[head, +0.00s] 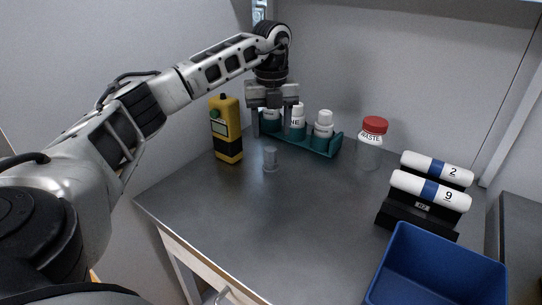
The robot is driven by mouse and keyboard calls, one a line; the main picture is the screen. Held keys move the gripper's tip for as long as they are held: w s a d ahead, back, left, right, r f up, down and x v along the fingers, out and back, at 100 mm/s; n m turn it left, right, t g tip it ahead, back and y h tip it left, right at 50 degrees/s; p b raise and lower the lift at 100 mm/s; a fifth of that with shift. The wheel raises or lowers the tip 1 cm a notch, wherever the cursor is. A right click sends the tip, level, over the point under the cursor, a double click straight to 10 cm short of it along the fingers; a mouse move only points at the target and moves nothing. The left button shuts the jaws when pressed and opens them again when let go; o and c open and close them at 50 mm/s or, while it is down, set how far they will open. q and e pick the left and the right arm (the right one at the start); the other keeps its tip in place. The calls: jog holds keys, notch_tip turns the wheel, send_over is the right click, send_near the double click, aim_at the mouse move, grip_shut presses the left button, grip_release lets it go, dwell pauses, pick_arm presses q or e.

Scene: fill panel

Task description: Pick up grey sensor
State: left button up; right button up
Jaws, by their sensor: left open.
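The grey sensor (270,160) is a small upright cylinder on the dark grey table, left of centre. My left gripper (271,133) points down above it, its two fingers spread apart and empty. In the picture the fingertips end a little higher than the sensor's top, so they appear clear of it; the exact gap in depth is hard to tell. My right gripper is not in view.
A yellow handheld meter (227,128) stands close left of the sensor. A teal rack (322,151) with white bottles is behind. A red-capped waste jar (372,135), a black stand (402,214) with white rolls and a blue bin (437,262) are right. The table's front middle is clear.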

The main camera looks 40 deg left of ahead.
aim_at(271, 150)
pick_arm(q)
jog(key=shift+s+f, duration=0.1)
jog(key=shift+f, duration=3.35)
jog(key=c, duration=1)
